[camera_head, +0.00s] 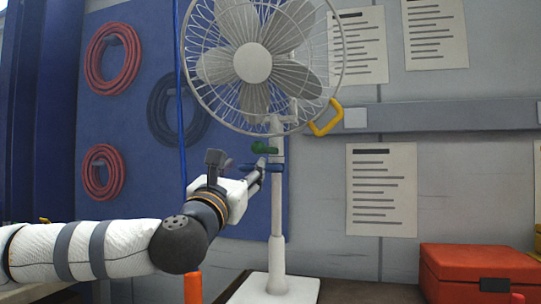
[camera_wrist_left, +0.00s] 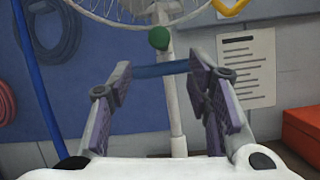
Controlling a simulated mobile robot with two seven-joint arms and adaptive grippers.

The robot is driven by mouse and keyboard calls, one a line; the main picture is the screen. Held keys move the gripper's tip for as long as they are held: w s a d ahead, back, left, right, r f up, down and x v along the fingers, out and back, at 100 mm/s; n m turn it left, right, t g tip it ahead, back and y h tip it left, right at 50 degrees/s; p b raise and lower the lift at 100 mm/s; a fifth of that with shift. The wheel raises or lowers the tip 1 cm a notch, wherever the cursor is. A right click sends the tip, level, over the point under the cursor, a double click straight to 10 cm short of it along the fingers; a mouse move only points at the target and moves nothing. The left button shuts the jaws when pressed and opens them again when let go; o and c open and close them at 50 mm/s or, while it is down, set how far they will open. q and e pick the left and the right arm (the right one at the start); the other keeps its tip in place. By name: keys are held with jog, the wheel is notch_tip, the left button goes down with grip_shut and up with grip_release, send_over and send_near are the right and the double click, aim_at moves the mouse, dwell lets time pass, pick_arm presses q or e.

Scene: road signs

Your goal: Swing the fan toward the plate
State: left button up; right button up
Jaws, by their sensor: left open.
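A white pedestal fan (camera_head: 253,62) with a round wire cage stands upright, its face toward me. Its pole (camera_head: 277,215) carries a green knob (camera_head: 264,148) and a blue bar (camera_head: 274,167); a yellow handle (camera_head: 325,118) sticks out at the cage's lower right. A pale square plate (camera_head: 355,117) sits on the wall rail, right of the handle. My left gripper (camera_head: 258,170) is open in front of the pole. In the left wrist view, the blue bar (camera_wrist_left: 162,69) spans the gap between its fingers (camera_wrist_left: 161,88); contact cannot be told. My right gripper is not in view.
The fan's white base (camera_head: 250,290) is at the bottom. A red case (camera_head: 480,272) lies at right. Red hoses (camera_head: 113,58) and a dark hose (camera_head: 172,105) hang on the blue panel; a blue cord (camera_head: 179,70) hangs down. Paper sheets (camera_head: 382,190) are on the wall.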

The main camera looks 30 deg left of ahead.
aim_at(256, 150)
pick_arm(q)
jog(key=x, duration=1.1)
jog(key=shift+s+r, duration=0.2)
jog(key=shift+r, duration=0.2)
grip_shut()
